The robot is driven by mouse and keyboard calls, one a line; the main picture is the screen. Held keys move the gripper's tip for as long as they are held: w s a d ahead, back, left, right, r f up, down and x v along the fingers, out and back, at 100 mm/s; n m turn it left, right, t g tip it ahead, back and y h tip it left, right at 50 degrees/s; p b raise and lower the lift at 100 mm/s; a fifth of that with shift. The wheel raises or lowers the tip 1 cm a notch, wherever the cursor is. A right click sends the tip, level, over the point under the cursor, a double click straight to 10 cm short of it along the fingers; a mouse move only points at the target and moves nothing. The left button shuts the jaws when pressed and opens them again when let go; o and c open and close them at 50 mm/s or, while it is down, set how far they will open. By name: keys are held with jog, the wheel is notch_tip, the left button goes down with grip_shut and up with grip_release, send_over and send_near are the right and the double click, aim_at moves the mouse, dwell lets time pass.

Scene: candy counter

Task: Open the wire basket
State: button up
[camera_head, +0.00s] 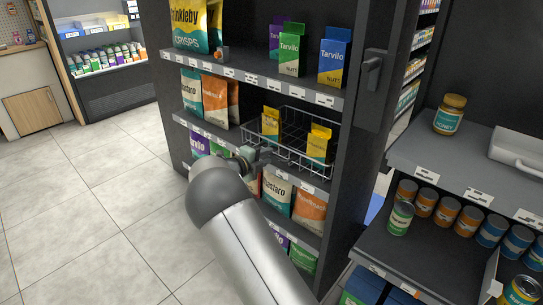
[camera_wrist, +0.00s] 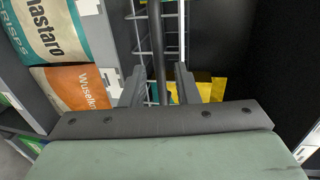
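The wire basket (camera_head: 292,115) sits on the middle shelf of the dark shelving unit in the head view. It holds yellow boxes (camera_head: 317,146). My gripper (camera_head: 268,156) is at the basket's front side. In the wrist view the two fingers of my gripper (camera_wrist: 159,88) are apart. A dark bar (camera_wrist: 160,55) runs between them with gaps on both sides. The pale wires of the basket (camera_wrist: 143,45) show behind the bar, and a yellow box (camera_wrist: 212,90) shows beyond the right finger. My arm hides part of the shelf front below the basket in the head view.
Bags of crisps (camera_head: 277,193) stand on the shelf below, and an orange bag (camera_head: 215,100) stands left of the basket. Boxes (camera_head: 335,57) stand on the shelf above. A counter with cans (camera_head: 447,211) is at the right. The tiled floor at the left is clear.

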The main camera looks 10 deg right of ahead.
aim_at(271, 155)
jog(key=shift+x, duration=1.65)
grip_shut()
